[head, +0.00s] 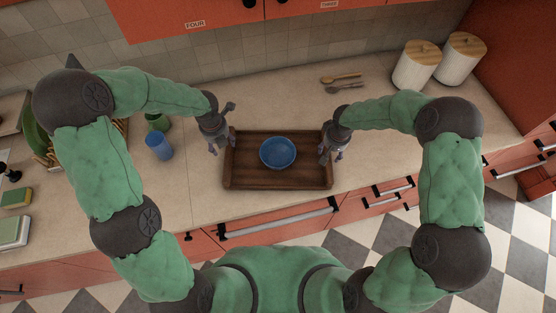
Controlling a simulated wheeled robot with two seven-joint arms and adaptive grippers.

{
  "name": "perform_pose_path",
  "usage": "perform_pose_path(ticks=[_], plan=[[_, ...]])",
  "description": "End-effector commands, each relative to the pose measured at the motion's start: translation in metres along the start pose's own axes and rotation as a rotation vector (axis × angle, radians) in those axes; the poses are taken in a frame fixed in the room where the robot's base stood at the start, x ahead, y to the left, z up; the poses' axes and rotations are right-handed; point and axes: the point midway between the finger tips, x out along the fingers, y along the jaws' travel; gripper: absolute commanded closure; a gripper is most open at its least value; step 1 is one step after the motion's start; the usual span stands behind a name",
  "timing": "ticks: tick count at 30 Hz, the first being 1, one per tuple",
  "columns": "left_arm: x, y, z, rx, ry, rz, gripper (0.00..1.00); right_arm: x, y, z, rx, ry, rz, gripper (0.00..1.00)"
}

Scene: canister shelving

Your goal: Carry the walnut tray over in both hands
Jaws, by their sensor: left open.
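The walnut tray (255,181) is a dark brown rectangle with raised sides, lying flat on the counter near its front edge. A blue bowl (277,153) sits inside it, near the middle. My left gripper (218,145) is open at the tray's left side, by the upper left corner. My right gripper (331,156) is at the tray's right side and covers part of that edge. I cannot tell whether either gripper touches the tray, or whether the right jaws are open or shut.
A blue cup (159,146) and a green mug (157,122) stand left of the tray. Two white canisters with wooden lids (417,66) stand at the back right. Wooden spoons (342,80) lie behind the tray. The counter (275,105) between is clear.

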Motion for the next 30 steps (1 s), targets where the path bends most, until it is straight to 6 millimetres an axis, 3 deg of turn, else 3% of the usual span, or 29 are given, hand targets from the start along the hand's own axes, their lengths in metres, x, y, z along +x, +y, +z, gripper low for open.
perform_pose_path(ticks=[6,12,30], plan=[[0.000,0.000,0.000,0.000,0.000,0.000,0.38,-0.045,0.000,-0.001,0.000,0.003,0.000,0.38],[0.000,0.000,0.000,0.000,0.000,0.000,0.38,-0.069,0.000,0.000,0.000,0.001,0.000,0.38],[0.000,0.000,0.000,0.000,0.000,0.000,0.38,-0.077,0.000,0.000,0.000,-0.001,-0.001,0.38]])
